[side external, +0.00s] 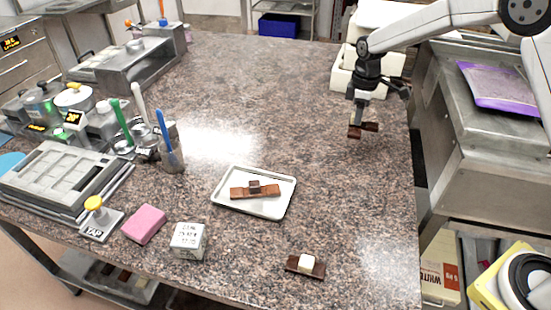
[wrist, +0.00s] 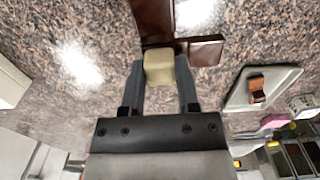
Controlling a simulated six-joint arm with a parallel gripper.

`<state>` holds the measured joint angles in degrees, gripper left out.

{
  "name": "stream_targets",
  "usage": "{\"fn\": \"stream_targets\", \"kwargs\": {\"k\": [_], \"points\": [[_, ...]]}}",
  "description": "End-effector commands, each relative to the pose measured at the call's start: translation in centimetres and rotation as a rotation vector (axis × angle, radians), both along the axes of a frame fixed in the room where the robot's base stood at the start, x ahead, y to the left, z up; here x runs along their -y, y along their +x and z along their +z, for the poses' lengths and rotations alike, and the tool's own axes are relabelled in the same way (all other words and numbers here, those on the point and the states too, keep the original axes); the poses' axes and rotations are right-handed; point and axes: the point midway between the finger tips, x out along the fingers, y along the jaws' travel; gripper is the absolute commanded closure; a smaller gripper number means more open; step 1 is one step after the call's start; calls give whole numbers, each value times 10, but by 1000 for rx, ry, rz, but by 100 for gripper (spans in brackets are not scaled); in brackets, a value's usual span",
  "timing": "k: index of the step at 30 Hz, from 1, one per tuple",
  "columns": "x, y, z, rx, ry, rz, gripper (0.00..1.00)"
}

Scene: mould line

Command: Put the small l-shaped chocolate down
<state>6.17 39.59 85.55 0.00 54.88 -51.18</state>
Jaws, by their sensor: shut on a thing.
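The small l-shaped chocolate (side external: 369,127) is dark brown, with a cream block on it. My gripper (side external: 357,116) is shut on that cream block near the right edge of the counter, and the chocolate looks held above the top. In the wrist view the chocolate (wrist: 205,51) shows two dark arms beyond my fingertips (wrist: 160,68), with the cream block between them. The fingers hide part of the chocolate in the side view.
A white tray (side external: 227,206) holds a brown bar with a dark cube (side external: 254,191). Another dark bar with a cream cube (side external: 306,265) lies at the front. A pink block (side external: 144,224) and a printed cube (side external: 188,241) stand left. The counter's middle (side external: 290,110) is clear.

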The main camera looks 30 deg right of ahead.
Motion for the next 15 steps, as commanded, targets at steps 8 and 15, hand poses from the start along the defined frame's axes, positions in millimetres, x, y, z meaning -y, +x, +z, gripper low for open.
{"fn": "stream_targets", "kwargs": {"k": [8, 15], "points": [[2, 25, -30, -1, 1, 0, 100], [3, 40, -49, 0, 0, 0, 100]]}}
